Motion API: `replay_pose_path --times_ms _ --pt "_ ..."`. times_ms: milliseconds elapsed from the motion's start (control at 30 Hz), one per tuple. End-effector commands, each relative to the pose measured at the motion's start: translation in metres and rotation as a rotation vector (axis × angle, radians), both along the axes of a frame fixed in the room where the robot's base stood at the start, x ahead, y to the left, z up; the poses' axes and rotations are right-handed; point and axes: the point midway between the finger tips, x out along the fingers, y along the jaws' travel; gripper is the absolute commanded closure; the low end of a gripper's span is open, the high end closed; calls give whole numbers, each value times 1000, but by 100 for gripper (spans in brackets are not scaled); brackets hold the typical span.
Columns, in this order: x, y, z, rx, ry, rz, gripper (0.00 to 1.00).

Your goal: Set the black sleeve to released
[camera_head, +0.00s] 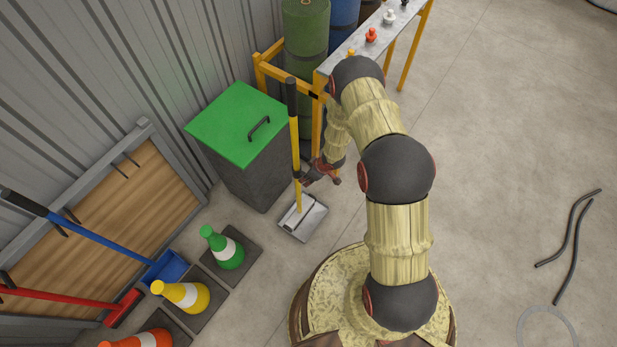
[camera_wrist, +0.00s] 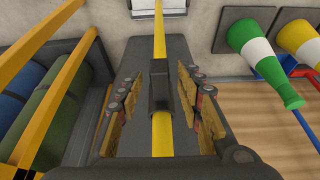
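A long-handled pan stands upright, with a yellow pole (camera_head: 296,135), a black top grip (camera_head: 291,97) and a pale grey scoop (camera_head: 303,217) on the floor. In the wrist view the black sleeve (camera_wrist: 160,88) sits around the yellow pole (camera_wrist: 161,133), near the middle of the picture. My gripper (camera_wrist: 160,92) is open, with one finger on each side of the sleeve and visible gaps to both.
A dark bin with a green lid (camera_head: 238,122) stands just left of the pole. A yellow rack with a metal top (camera_head: 372,38) and turf rolls (camera_head: 305,40) is behind. Cones (camera_head: 228,250) and a wooden board (camera_head: 110,205) are at left.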

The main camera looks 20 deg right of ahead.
Motion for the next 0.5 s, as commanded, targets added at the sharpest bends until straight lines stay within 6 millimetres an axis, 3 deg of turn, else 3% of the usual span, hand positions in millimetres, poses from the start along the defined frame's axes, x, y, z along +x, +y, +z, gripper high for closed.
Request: replay_pose_path --times_ms 233,500 --pt "1 0 0 0 0 0 64" --pt "0 0 0 0 0 1 79"
